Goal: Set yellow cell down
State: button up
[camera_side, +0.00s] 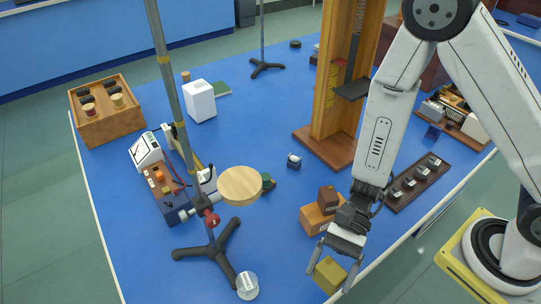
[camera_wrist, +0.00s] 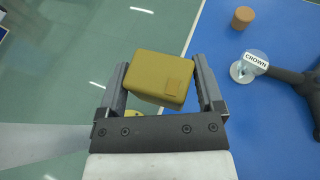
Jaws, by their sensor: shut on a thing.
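The yellow cell, a mustard-coloured block (camera_side: 329,275), is between the two fingers of my gripper (camera_side: 327,281), near the table's front edge. In the wrist view the yellow cell (camera_wrist: 158,78) fills the space between the fingers of my gripper (camera_wrist: 160,68), slightly tilted against them. My gripper is shut on it. In the wrist view the table edge runs behind the cell, with floor to the left and blue top to the right. I cannot tell for certain how high the cell is above the blue table (camera_side: 180,285).
An orange-brown box (camera_side: 316,221) with a dark brown block (camera_side: 327,199) stands just behind my gripper. A dark rack of small cells (camera_side: 418,181) lies right. A stand's black tripod foot (camera_side: 213,248) and a clear disc marked CROWN (camera_side: 247,285) are left. Blue table between is clear.

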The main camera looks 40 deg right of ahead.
jog(key=m+t, duration=0.1)
jog(key=w+t, duration=0.1)
jog(key=w+a+m+y, duration=0.1)
jog(key=shift+w+f+m+t, duration=0.25)
jog(key=shift+f+m+t, duration=0.05)
jog(key=shift+f+t, duration=0.1)
jog(key=shift+w+a+f+m+t, duration=0.1)
jog(key=shift+w+f+m+t, duration=0.1)
jog(key=shift+w+m+t, duration=0.5)
jog(key=shift+w+f+m+t, duration=0.2)
jog(key=shift+w+m+t, duration=0.45)
jog(key=shift+t, duration=0.15)
jog(key=shift+f, duration=0.15)
jog(key=shift+f, duration=2.05)
jog(key=shift+f, duration=1.8)
jog(key=shift+f, duration=0.6)
jog(key=o, duration=1.1)
